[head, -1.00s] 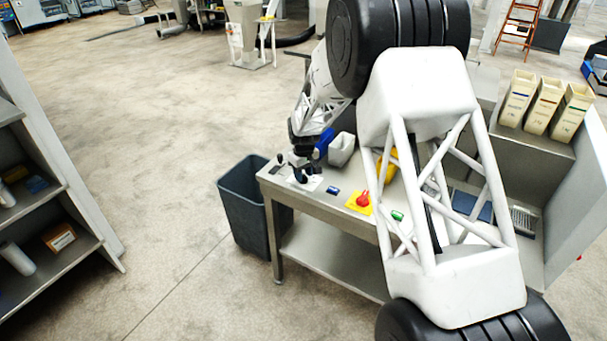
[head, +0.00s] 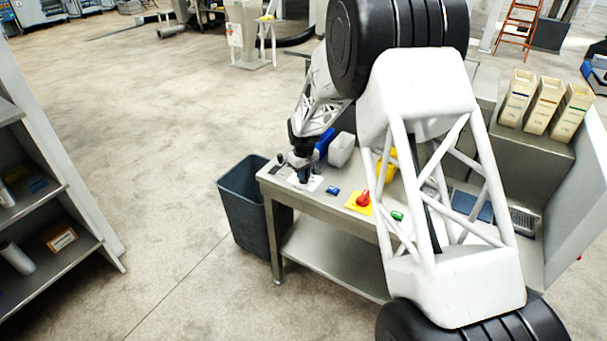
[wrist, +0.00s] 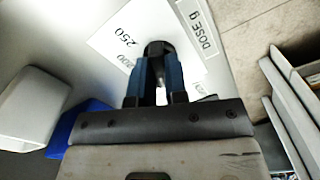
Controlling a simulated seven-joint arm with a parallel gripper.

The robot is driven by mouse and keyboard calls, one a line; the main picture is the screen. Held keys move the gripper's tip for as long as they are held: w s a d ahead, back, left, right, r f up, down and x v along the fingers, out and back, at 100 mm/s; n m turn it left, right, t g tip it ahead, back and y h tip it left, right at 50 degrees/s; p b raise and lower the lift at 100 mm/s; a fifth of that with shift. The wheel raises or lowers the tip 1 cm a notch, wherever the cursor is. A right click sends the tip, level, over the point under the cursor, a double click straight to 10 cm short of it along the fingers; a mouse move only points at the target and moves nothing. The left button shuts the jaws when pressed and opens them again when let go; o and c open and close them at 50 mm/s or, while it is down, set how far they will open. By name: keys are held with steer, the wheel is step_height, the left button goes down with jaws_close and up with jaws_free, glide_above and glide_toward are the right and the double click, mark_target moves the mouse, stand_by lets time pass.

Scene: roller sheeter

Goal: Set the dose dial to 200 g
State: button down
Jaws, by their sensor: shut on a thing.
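The dose dial's black knob (wrist: 158,49) sits on a white scale plate (wrist: 112,40). My gripper (wrist: 160,72) has its two blue fingers closed on the knob. In the wrist view, 250 is readable at the plate's upper left. Smaller figures lie close to the fingers, partly covered and hard to read. I cannot tell which figure the knob points to. A label (wrist: 196,27) starting with DOSE is beside the plate. In the head view, my gripper (head: 304,174) is down at the plate (head: 314,184) near the table's left end, and the knob is hidden.
A red knob on a yellow plate (head: 358,208), a blue button (head: 332,190) and a green button (head: 397,215) are on the steel table (head: 310,203). A white container (head: 342,149) stands behind my gripper. A dark bin (head: 242,205) stands left of the table.

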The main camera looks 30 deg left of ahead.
steer(key=shift+m, duration=0.4)
steer(key=m, duration=0.3)
steer(key=shift+m, duration=0.3)
steer(key=m, duration=0.4)
steer(key=shift+m, duration=0.3)
steer(key=m, duration=0.8)
steer(key=shift+m, duration=0.3)
steer(key=c, duration=1.1)
jaws_free()
steer(key=shift+c, duration=0.2)
steer(key=shift+r, duration=0.1)
